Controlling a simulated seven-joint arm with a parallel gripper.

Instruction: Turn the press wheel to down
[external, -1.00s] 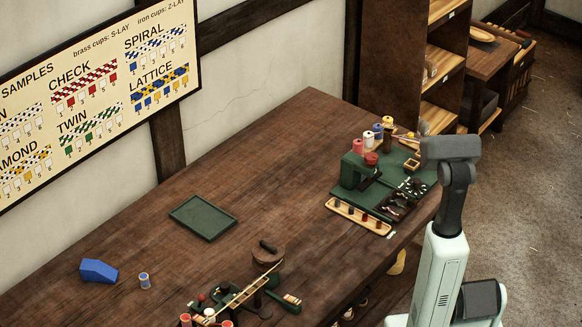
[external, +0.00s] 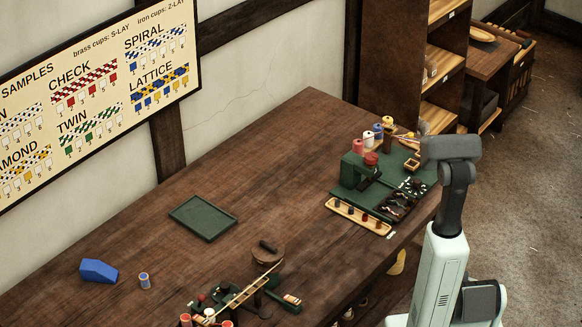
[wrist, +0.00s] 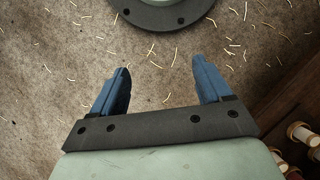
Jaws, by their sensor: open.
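A dark green press (external: 353,171) stands on a green mat at the right end of the workbench in the external view. A small red round piece (external: 371,158) sits on its top; it may be the press wheel, but it is too small to tell which way it is turned. My gripper (wrist: 160,65) shows in the wrist view with its two blue fingers wide apart and nothing between them. It hangs over the straw-strewn floor, away from the press. In the external view my gripper cannot be made out.
Near the press are coloured spools (external: 368,138), a wooden tray of small pieces (external: 358,216) and a dark tray (external: 397,207). A green tray (external: 203,218), a blue block (external: 98,270) and a rope-making device (external: 240,298) stand farther left.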

